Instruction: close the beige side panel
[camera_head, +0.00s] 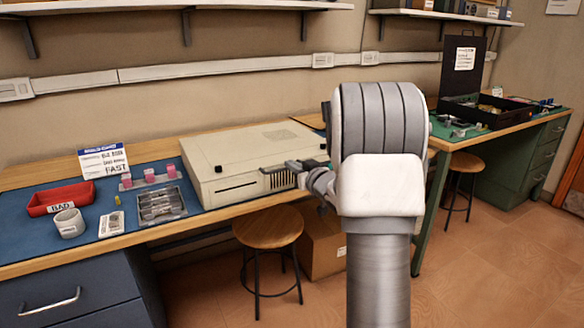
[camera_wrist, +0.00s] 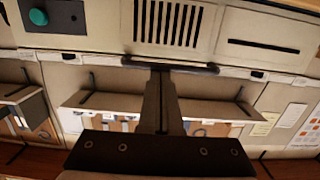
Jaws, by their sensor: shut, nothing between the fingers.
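The beige computer case (camera_head: 240,160) lies flat on the blue mat. Its beige side panel (camera_head: 262,142) is the top face and looks level on the case; I cannot tell whether a gap is left. My gripper (camera_head: 291,165) is at the case's front right, close to the upper front edge. In the wrist view the beige front (camera_wrist: 265,22) shows a vent, a dark slot and a teal button. There my gripper (camera_wrist: 165,72) is shut and empty, its tips by a dark bar along the case edge. Contact is unclear. My arm hides the case's far right corner.
Left on the mat are a red bin (camera_head: 60,198), a white mug (camera_head: 68,223), a metal tray (camera_head: 160,205), pink-topped holders and a sign (camera_head: 104,161). A stool (camera_head: 267,229) and a cardboard box (camera_head: 324,245) stand below. Another bench with an open black case (camera_head: 485,112) is at right.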

